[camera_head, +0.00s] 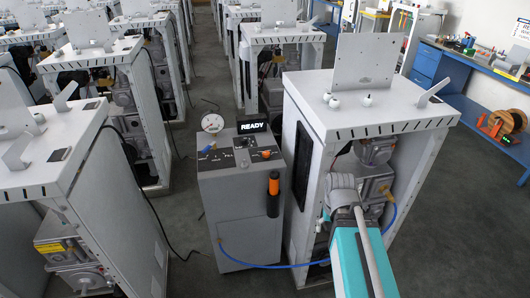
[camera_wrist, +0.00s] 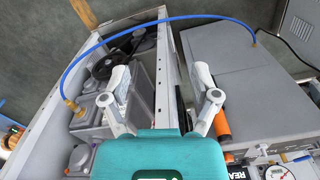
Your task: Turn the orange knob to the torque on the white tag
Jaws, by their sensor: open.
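A grey console (camera_head: 245,215) stands at the middle of the head view, with a control panel on its sloped top. A small orange knob (camera_head: 266,154) sits at the panel's right side, below the READY display (camera_head: 252,127). Its setting is too small to read, and I cannot make out a white tag. An orange and black handle (camera_head: 273,193) is on the console's front; its orange part shows beside the right finger in the wrist view (camera_wrist: 222,123). My gripper (camera_wrist: 160,82) is open and empty, over the gap between the console and an open white frame.
The white dispenser frame (camera_head: 375,127) stands right of the console, with metal parts inside. A blue hose (camera_head: 270,266) loops between console and frame. A round gauge (camera_head: 212,123) rises at the panel's back left. Frames crowd the left; dark floor lies in front.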

